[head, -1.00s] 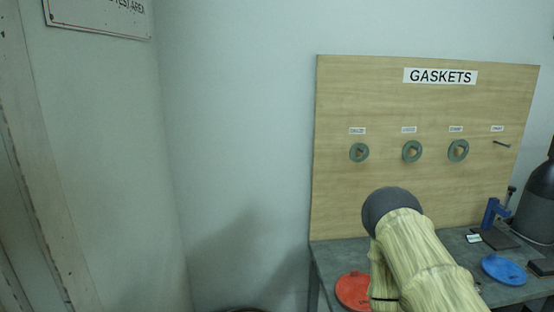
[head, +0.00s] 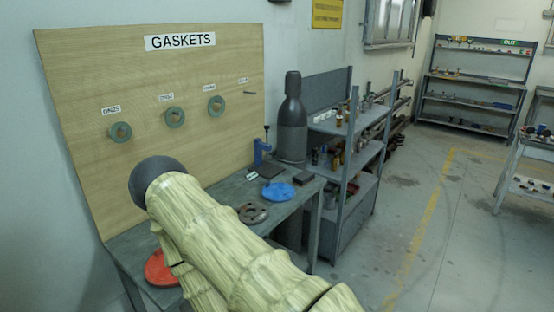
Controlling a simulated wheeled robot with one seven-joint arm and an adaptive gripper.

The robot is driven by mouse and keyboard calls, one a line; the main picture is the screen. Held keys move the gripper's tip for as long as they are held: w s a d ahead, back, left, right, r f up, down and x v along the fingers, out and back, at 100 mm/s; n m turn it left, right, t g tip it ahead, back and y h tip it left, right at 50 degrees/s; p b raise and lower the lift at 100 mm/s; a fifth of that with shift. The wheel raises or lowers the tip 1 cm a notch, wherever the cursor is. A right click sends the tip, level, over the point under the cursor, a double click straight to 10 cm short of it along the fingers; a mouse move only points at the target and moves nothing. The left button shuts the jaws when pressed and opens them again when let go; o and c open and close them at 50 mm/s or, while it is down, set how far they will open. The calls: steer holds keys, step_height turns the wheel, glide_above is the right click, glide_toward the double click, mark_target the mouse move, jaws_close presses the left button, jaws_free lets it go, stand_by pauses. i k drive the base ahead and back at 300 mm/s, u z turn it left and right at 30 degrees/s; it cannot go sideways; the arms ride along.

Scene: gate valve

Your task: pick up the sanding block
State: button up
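A small dark block (head: 302,179) lies near the right end of the grey workbench (head: 314,188). It may be the sanding block, but it is too small to tell. My arm, in a pale yellow sleeve with a dark round joint, crosses the lower left and hides part of the bench. My gripper is not in view.
On the bench are a blue disc (head: 278,192), a red disc (head: 161,268), a grey flange (head: 252,213), a blue press (head: 262,150) and a dark cylinder (head: 291,125). Behind stands the gasket board (head: 150,80). Shelves (head: 345,190) stand to the right. Open floor (head: 450,240) lies beyond.

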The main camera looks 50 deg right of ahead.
mark_target(302, 179)
steer(key=z, duration=1.7)
